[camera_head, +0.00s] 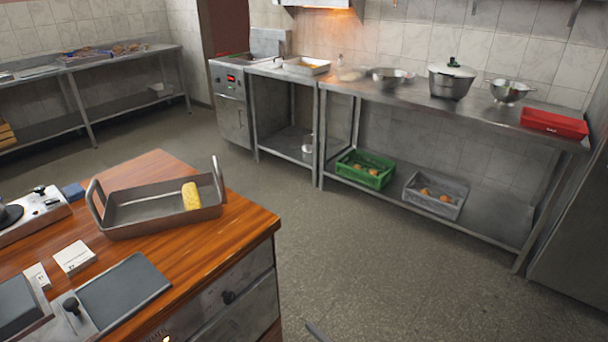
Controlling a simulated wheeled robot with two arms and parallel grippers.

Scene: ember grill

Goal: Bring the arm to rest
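A dark sliver (315,332) shows at the bottom edge, right of the wooden counter. It slants down to the right and may be a tip of my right gripper, but too little shows to tell its state. It is over the floor and apart from the counter. My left gripper is not in view. A grey roasting tray (150,224) with two upright handles stands on the wooden counter (246,222). A yellow corn cob (191,196) lies inside the tray at its right end.
A white box (74,258) and a dark grey plate (124,291) are on the counter near the tray. A steel table (400,99) with pots and a red tray (554,123) stands along the back wall. Green (365,177) and grey crates (437,209) sit below. The floor between is clear.

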